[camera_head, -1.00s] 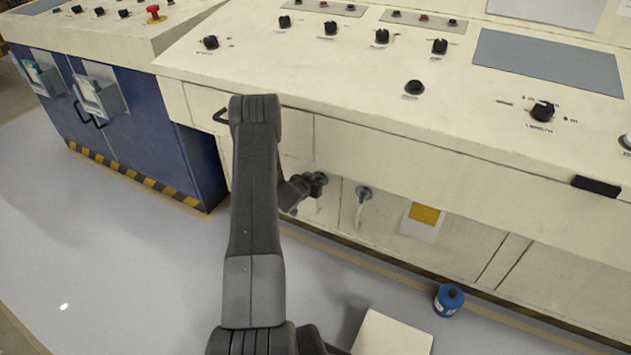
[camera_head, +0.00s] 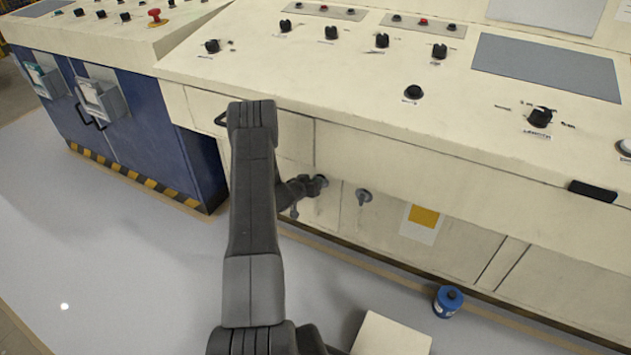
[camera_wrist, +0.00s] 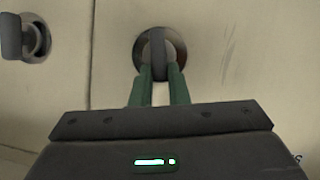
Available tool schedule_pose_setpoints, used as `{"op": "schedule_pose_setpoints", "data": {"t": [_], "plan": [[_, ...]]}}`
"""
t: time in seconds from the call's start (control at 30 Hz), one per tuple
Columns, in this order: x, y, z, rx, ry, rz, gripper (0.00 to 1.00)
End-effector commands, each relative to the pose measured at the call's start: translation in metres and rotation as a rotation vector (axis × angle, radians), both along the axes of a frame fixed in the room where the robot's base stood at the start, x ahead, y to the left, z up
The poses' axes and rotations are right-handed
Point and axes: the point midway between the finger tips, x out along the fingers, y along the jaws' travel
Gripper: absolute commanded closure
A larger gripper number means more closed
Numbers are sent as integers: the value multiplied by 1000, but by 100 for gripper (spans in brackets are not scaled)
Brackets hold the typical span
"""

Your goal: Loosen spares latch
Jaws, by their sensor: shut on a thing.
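A dark latch handle in a round metal ring (camera_wrist: 178,46) fills the middle of the wrist view. My gripper (camera_wrist: 158,76) has its two green fingers closed on the lower part of this handle, one on each side. The handle stands upright in that picture. A second latch (camera_wrist: 38,40) shows at the left of the wrist view, apart from my fingers. In the head view my gripper (camera_head: 306,187) is at the cream cabinet front, and its fingers are too small to make out. Another latch (camera_head: 363,196) is to its right. I cannot read which latch is for spares.
The cream console (camera_head: 450,150) overhangs the latches, with knobs on its top. A yellow-and-white label (camera_head: 424,217) is right of the latches. A blue canister (camera_head: 448,301) and a pale box (camera_head: 393,336) stand on the floor. A blue cabinet (camera_head: 150,130) is at the left.

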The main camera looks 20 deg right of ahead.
Motion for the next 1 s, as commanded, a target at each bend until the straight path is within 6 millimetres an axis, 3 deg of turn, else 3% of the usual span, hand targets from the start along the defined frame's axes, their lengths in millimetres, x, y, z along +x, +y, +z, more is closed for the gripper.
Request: {"op": "schedule_pose_setpoints", "data": {"t": [1.0], "plan": [[15,13,-19,-633,704,1,100]]}}
